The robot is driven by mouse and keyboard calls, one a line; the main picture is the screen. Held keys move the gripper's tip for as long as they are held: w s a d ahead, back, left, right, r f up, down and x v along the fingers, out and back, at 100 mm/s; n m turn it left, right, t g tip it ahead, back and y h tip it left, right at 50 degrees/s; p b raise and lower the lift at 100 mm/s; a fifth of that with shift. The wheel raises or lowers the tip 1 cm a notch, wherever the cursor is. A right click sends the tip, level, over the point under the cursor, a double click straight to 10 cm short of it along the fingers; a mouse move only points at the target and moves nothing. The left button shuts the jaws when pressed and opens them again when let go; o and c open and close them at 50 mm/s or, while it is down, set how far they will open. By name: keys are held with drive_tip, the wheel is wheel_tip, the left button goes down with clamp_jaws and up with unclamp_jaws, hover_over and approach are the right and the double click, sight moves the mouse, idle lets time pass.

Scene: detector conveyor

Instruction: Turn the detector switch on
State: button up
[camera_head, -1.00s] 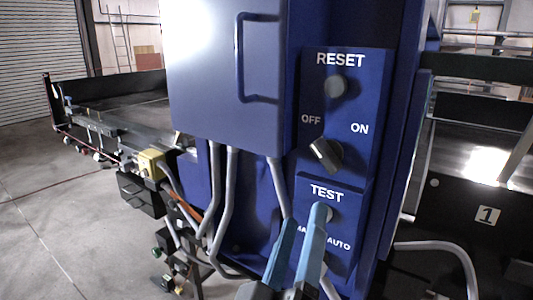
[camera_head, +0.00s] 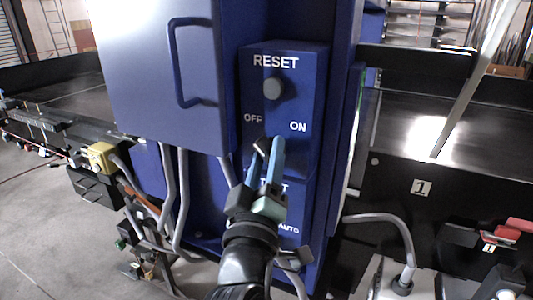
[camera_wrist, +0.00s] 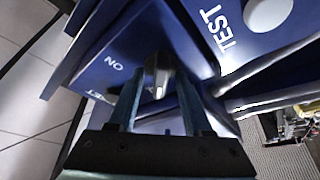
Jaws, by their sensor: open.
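Contact with the knob cannot be told. In the head view my gripper (camera_head: 267,156) reaches up to the panel and its fingers hide most of the knob. The knob's present setting is not clear from these views. The ON label (camera_wrist: 114,62) shows left of the knob in the wrist view.
The grey RESET button (camera_head: 273,87) sits above the switch. The TEST button (camera_wrist: 268,12) shows in the wrist view. A blue cabinet door with a handle (camera_head: 178,65) is on the left, with grey conduits (camera_head: 182,200) below. A black conveyor side (camera_head: 400,170) lies to the right.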

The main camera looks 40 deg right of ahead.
drive_tip(key=shift+c, duration=0.2)
clamp_jaws()
